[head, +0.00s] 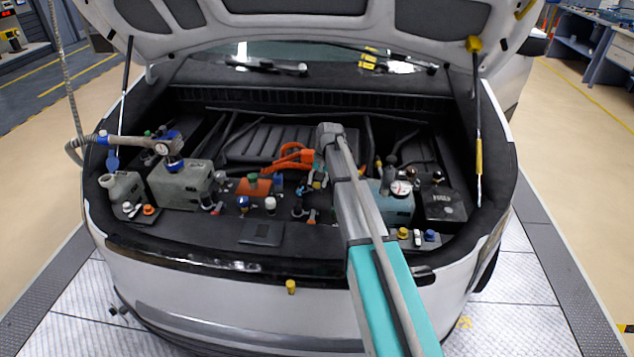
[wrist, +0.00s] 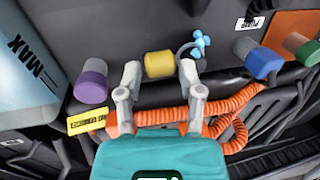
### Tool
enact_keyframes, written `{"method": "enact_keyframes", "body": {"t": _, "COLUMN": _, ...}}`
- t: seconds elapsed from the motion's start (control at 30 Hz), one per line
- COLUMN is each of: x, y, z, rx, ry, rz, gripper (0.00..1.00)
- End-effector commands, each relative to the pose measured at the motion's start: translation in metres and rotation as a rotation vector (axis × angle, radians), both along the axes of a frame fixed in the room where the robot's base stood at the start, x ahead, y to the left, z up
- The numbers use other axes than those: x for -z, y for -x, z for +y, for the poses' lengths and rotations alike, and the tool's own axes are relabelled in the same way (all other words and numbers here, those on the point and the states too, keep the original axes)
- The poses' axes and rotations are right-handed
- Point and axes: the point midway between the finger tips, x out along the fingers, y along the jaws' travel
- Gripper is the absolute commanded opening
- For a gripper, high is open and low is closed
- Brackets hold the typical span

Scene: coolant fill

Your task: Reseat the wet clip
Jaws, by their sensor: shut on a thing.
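In the wrist view my gripper (wrist: 159,72) has its two grey fingers on either side of a short yellow cylindrical piece (wrist: 160,65), shut on it. The piece lies against a dark grey surface. Right beside it, near the right fingertip, is a grey loop with a light-blue, drop-shaped cluster (wrist: 199,43). I cannot tell for sure which part is the wet clip. In the head view my arm reaches down into the open front bay, and its wrist hides most of the gripper and the held piece.
A purple cap (wrist: 91,86) is left of the gripper and a blue cap (wrist: 259,60) right. Orange corrugated hoses (wrist: 232,105) run close by the fingers. The raised hood overhangs the bay.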

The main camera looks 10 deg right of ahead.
Motion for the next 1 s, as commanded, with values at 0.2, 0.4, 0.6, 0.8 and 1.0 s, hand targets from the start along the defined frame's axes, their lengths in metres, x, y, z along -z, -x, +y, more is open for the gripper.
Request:
{"method": "enact_keyframes", "body": {"t": 0.2, "x": -0.002, "y": -0.008, "z": -0.001, "rx": 0.0, "ry": -0.029, "rz": 0.085, "gripper": 0.01}}
{"method": "enact_keyframes", "body": {"t": 0.4, "x": -0.004, "y": -0.011, "z": -0.003, "rx": -0.001, "ry": -0.05, "rz": 0.147, "gripper": 0.01}}
{"method": "enact_keyframes", "body": {"t": 0.6, "x": -0.005, "y": -0.014, "z": -0.004, "rx": -0.001, "ry": -0.064, "rz": 0.194, "gripper": 0.01}}
{"method": "enact_keyframes", "body": {"t": 0.8, "x": -0.006, "y": -0.015, "z": -0.004, "rx": 0.0, "ry": -0.074, "rz": 0.225, "gripper": 0.01}}
{"method": "enact_keyframes", "body": {"t": 1.0, "x": -0.006, "y": -0.017, "z": -0.004, "rx": 0.0, "ry": -0.08, "rz": 0.242, "gripper": 0.01}}
